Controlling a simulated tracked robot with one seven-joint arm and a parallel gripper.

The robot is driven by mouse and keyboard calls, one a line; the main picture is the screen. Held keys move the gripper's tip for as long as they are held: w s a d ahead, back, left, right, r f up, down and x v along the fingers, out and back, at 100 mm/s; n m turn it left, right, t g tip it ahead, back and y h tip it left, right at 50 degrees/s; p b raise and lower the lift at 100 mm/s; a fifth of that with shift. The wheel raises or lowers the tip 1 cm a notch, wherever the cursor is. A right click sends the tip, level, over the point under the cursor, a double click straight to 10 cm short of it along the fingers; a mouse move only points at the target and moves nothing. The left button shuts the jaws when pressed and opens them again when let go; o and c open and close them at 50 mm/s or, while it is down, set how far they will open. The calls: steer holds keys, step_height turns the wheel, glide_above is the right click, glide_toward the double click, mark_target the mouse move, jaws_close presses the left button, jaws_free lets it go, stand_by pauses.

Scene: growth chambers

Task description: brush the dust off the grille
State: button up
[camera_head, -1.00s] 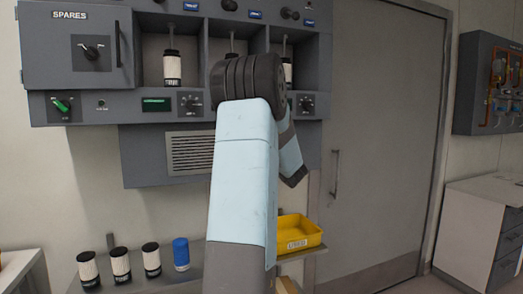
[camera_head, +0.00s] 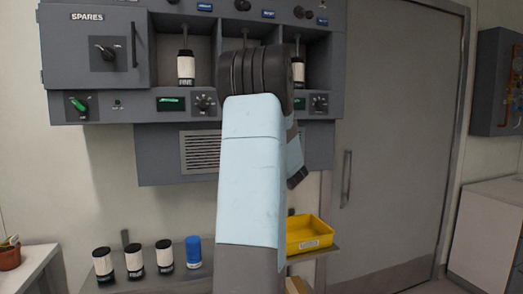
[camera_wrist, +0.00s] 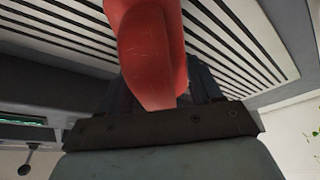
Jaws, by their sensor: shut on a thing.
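The grille (camera_head: 199,153) is a pale slatted panel on the dark lower front of the chamber unit, left of my arm in the head view. Its slats (camera_wrist: 235,42) fill the upper part of the wrist view, close beyond my gripper. My gripper (camera_wrist: 160,88) is shut on a red, rounded object, which I take to be the brush (camera_wrist: 148,50). Its far end runs out of the top of the wrist view, so no bristles show. I cannot tell whether it touches the grille. No dust can be made out. In the head view my arm hides gripper and brush.
A shelf below carries several white, black-capped cartridges (camera_head: 134,260), a blue one (camera_head: 193,252) and a yellow tray (camera_head: 309,235). Knobs and a green switch (camera_head: 78,104) line the panel above the grille. A grey door (camera_head: 400,150) stands to the right.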

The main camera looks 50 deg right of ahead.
steer(key=shift+w+a, duration=1.2)
steer(key=shift+a, duration=0.75)
steer(key=shift+w+a, duration=1.2)
steer(key=shift+a, duration=0.8)
steer(key=shift+w+a, duration=1.2)
steer(key=shift+a, duration=0.75)
steer(key=s+a, duration=0.3)
steer(key=s, duration=0.2)
steer(key=shift+s, duration=0.15)
steer(key=shift+s+a, duration=0.4)
steer(key=shift+s, duration=0.25)
steer(key=shift+s+a, duration=0.4)
steer(key=shift+s, duration=0.2)
